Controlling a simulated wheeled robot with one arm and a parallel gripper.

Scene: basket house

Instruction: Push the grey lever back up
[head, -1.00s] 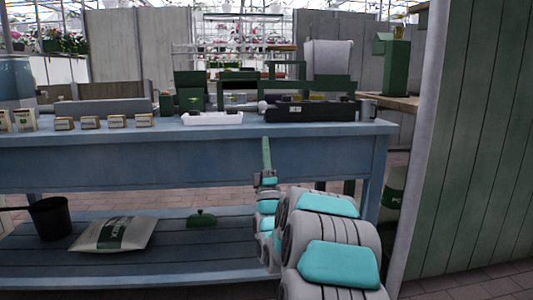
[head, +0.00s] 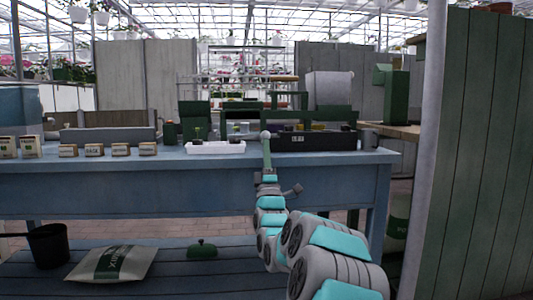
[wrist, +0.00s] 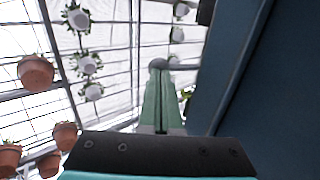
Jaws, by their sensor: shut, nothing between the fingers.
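The grey lever shows as a pale grey round knob (head: 265,134) at the left end of a long black box (head: 335,141) on the blue bench. Its arm is hidden. My gripper (head: 266,146) has thin green fingers, shut and empty, pointing up in front of the bench edge with the tips just below the knob. In the wrist view the knob (wrist: 158,64) sits right beyond the fingertips (wrist: 157,80). I cannot tell whether they touch.
The blue bench (head: 120,180) edge lies close to my gripper, filling the right of the wrist view. A white tray (head: 215,149) stands left of the knob, with small packets further left. A green lid (head: 202,250) and a sack (head: 112,263) lie on the lower shelf.

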